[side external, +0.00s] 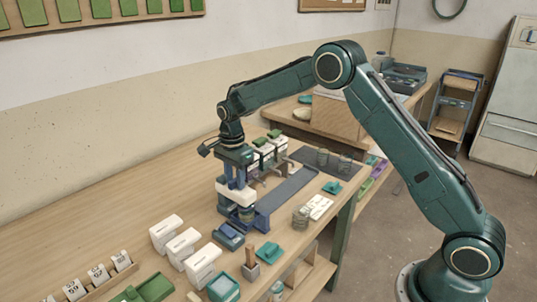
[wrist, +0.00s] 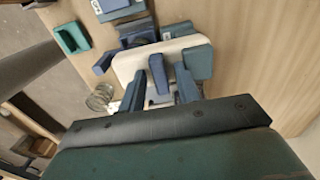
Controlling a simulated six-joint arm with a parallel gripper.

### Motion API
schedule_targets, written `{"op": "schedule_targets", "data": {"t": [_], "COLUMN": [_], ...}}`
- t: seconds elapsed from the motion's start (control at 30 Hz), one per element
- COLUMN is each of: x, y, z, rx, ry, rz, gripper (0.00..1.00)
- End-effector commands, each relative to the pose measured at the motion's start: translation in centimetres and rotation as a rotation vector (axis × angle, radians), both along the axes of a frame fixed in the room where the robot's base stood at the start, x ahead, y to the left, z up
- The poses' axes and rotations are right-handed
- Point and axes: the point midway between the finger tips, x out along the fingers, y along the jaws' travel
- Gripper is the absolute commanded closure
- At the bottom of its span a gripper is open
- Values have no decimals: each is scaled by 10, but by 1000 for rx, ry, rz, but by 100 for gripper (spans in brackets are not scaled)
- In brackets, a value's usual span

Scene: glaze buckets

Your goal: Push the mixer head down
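The mixer head (side external: 237,194) is a pale cream block with blue parts, standing near the middle of the bench in the side view. In the wrist view its cream top (wrist: 130,65) lies just beyond my fingers. My gripper (side external: 238,172) points down, right over the mixer head and very close to it. In the wrist view my gripper (wrist: 160,92) shows two dark blue fingers spread apart, with an upright blue piece (wrist: 158,74) between them. I cannot tell whether the fingertips touch the head. A dark round part (side external: 243,213) shows under the head, partly hidden.
Cream containers (side external: 183,247) stand in a row in front of the mixer. Several green-topped containers (side external: 268,150) stand close behind it. Bare bench (side external: 130,210) lies to the left.

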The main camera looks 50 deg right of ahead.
Motion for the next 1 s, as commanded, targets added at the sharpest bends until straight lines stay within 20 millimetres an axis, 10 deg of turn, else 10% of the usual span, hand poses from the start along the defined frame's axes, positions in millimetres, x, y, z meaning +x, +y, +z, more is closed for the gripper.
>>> {"op": "schedule_targets", "data": {"t": [1.0], "x": [0], "y": [0], "z": [70], "rx": [0], "ry": [-1], "rz": [0], "gripper": [67]}}
